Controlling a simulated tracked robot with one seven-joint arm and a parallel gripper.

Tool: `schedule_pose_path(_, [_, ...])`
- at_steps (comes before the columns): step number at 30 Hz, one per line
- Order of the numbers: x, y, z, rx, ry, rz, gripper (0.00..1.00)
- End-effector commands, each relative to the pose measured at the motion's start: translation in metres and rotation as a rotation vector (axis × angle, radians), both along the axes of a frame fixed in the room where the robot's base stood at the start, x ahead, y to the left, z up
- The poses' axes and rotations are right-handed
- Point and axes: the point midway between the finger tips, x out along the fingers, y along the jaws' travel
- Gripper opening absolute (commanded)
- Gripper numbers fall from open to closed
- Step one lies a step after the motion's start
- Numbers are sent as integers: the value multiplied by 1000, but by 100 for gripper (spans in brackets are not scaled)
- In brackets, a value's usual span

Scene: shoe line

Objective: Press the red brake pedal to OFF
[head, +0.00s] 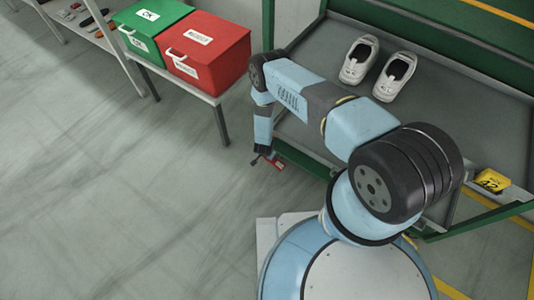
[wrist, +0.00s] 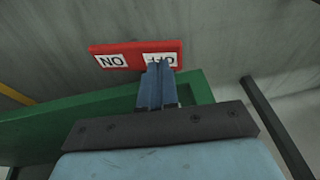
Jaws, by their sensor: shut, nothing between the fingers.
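The red brake pedal (wrist: 133,49) is a flat red bar in the wrist view with two white labels. The left label reads as an upside-down ON. The right label, partly covered by my fingertips, looks like an upside-down OFF. My gripper (wrist: 160,68) is shut and empty, its tips over the lower part of the right label. I cannot tell whether they touch the pedal. In the head view the pedal (head: 277,163) is small and low beside the green frame, and my gripper (head: 262,157) is just left of it.
A green frame bar (wrist: 100,108) runs just below the pedal in the wrist view. In the head view, two white shoes (head: 377,68) lie on the grey line surface. A green box (head: 150,28) and a red box (head: 207,48) stand on a table. The floor at left is clear.

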Motion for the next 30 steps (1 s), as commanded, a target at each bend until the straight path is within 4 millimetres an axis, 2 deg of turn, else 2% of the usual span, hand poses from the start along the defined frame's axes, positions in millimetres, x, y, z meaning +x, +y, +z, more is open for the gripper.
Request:
schedule_pose_path(3, [1,-2,-12,-1,0,-1,0])
schedule_pose_path(9, [3,-2,-22,0,-1,2,0])
schedule_pose_path(18, [2,1,-23,0,-1,6,0])
schedule_pose_path(19, [3,-8,-23,-1,1,0,0])
schedule_pose_path(30, [4,5,-26,-1,0,6,0])
